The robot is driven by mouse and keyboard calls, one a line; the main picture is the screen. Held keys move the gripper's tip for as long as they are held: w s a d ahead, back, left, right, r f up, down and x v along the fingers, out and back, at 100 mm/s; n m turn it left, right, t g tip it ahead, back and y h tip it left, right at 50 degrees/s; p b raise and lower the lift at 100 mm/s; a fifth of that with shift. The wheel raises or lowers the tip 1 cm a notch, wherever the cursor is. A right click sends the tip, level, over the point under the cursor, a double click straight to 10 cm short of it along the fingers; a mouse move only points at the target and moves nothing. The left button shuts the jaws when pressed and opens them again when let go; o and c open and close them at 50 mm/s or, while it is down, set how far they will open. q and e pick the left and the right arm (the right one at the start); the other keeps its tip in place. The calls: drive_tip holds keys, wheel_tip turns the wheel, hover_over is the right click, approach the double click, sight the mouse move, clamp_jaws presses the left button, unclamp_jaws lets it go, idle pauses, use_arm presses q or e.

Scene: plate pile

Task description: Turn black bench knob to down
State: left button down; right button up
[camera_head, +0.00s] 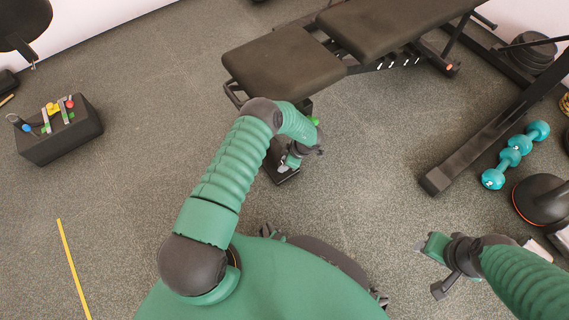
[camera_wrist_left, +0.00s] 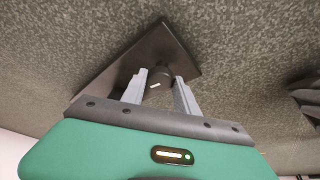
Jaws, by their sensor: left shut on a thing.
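The black bench knob (camera_wrist_left: 158,73) shows in the left wrist view in front of a dark flat plate. A short pale mark on it lies nearly level in that picture, slightly slanted. My left gripper (camera_head: 289,163) reaches down below the front of the black bench (camera_head: 285,70). Its two grey fingers stand on either side of the knob and are shut on it. In the head view my gripper and arm hide the knob. My right gripper (camera_head: 437,268) is apart from the bench at the lower right, with its fingers spread and nothing between them.
Teal dumbbells (camera_head: 515,155) and a black kettlebell (camera_head: 542,200) lie at the right by a dark metal frame (camera_head: 490,135). A black box (camera_head: 60,135) with small coloured items stands at the left. A yellow strip (camera_head: 73,270) marks the open floor.

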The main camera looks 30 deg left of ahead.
use_arm(q)
drive_tip(key=shift+n, duration=0.3)
drive_tip(key=c, duration=0.9)
unclamp_jaws()
drive_tip(key=shift+c, duration=0.2)
drive_tip(key=shift+r, duration=0.1)
drive_tip(key=p+v, duration=0.5)
drive_tip(key=v, duration=0.2)
drive_tip(key=shift+w+d, duration=0.1)
drive_tip(key=shift+w, duration=0.05)
